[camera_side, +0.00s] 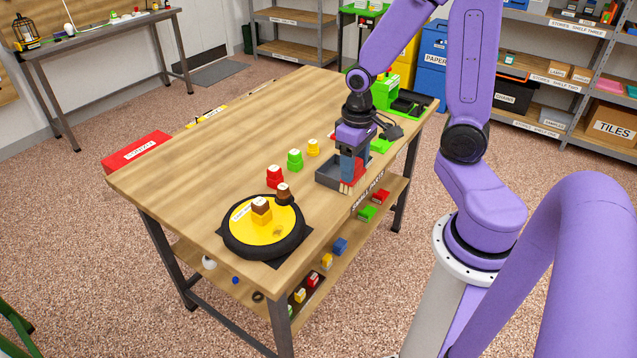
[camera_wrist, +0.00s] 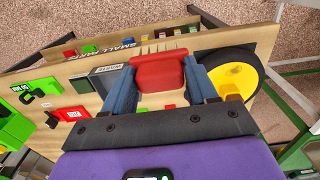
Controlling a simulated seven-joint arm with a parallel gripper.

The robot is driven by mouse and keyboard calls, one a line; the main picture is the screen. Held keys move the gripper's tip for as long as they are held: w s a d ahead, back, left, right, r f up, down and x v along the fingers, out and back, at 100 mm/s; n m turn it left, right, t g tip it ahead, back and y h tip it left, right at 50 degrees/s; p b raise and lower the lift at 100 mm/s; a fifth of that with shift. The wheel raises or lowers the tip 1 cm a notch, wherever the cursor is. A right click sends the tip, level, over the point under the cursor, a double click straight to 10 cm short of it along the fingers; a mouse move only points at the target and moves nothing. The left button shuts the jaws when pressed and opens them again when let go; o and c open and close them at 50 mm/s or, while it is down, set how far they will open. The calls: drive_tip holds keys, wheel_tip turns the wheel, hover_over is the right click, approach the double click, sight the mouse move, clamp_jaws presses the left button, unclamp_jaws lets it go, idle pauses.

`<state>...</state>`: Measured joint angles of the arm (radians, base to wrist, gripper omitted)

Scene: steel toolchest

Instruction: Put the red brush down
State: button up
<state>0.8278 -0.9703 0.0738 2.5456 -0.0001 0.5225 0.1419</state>
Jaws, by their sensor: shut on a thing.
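My gripper (camera_side: 352,165) is shut on the red brush, pointing down near the front edge of the wooden table (camera_side: 240,140). The red brush (camera_wrist: 158,73) sits between the two blue-grey fingers in the wrist view, where my gripper (camera_wrist: 163,80) grips its sides. Its pale bristles (camera_side: 347,187) hang below the fingers in the side view. They are at or just above the tabletop beside the grey tray; I cannot tell whether they touch. The fingers hide much of the brush in the side view.
The grey tray (camera_side: 328,174) is beside the gripper. Red (camera_side: 275,177), green (camera_side: 295,160) and yellow (camera_side: 313,147) pieces stand in a row. A black-tyred yellow wheel (camera_side: 270,232) lies at the near end. Green holders (camera_side: 385,90) stand at the far end. The table's left half is mostly clear.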

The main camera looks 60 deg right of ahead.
drive_tip(key=shift+w+d+f, duration=0.45)
drive_tip(key=shift+w+f, duration=1.45)
drive_tip(key=shift+f, duration=0.1)
drive_tip(key=shift+w+d+f, duration=0.4)
drive_tip(key=shift+w+f, duration=1.5)
drive_tip(key=shift+f, duration=0.1)
drive_tip(key=shift+w+d+f, duration=0.45)
drive_tip(key=shift+w+f, duration=1.45)
drive_tip(key=shift+f, duration=0.1)
drive_tip(key=shift+f, duration=0.1)
drive_tip(key=o, duration=0.9)
drive_tip(key=shift+o, duration=0.2)
